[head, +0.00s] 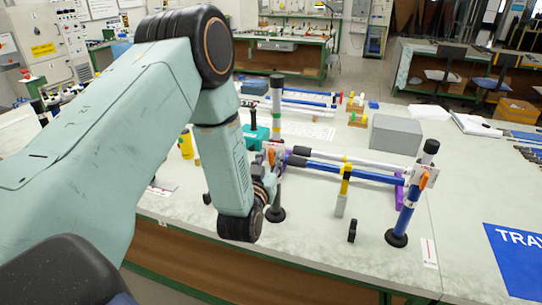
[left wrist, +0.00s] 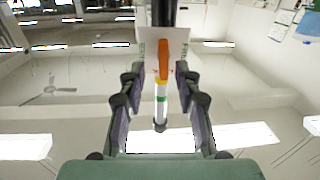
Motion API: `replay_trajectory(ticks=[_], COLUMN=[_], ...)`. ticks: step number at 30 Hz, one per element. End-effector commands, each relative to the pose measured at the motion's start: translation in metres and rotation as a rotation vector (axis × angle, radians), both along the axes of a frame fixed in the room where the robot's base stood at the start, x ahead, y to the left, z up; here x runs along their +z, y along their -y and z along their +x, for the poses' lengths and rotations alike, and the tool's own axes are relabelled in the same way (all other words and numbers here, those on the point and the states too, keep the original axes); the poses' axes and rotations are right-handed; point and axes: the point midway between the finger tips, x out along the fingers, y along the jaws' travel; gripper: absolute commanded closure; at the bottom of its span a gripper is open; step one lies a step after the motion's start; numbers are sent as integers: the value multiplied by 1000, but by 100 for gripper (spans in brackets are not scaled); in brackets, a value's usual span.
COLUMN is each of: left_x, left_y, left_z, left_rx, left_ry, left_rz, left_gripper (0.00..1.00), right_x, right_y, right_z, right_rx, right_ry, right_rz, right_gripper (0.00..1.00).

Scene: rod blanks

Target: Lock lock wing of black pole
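The black pole (head: 277,193) stands upright on a round black foot, partly behind my left arm. A pale plate with an orange lock wing (head: 271,157) sits partway up it. In the left wrist view the orange wing (left wrist: 164,62) lies nearly upright against the white plate (left wrist: 149,45), with the dark pole (left wrist: 163,12) above it and a striped rod end (left wrist: 161,105) below. My left gripper (head: 266,180) is close beside the plate. In the wrist view its fingers (left wrist: 161,112) are apart, one on each side of the wing, with visible gaps. My right gripper is not in view.
A blue pole (head: 406,212) with another orange wing (head: 423,180) stands to the right. Blue and white rods (head: 350,172) span between the poles. A yellow clamp (head: 345,178), a grey box (head: 396,134) and a blue tray mat (head: 515,262) are on the bench.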

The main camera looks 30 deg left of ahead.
Motion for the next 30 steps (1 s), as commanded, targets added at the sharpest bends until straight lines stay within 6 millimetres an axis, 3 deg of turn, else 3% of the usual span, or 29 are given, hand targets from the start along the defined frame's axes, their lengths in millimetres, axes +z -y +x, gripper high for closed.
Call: replay_trajectory(ticks=[5,14,25,30], left_x=[0,0,0,0], left_y=[-4,-4,-4,-4], left_z=[11,12,12,12], left_rx=[1,0,0,0], left_ry=[0,0,0,1], left_rz=[0,1,1,1], left_gripper=[67,68,99,100], right_x=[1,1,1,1], right_y=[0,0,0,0], right_z=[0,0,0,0], right_rx=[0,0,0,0], right_ry=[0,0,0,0], right_rz=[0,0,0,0], right_gripper=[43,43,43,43])
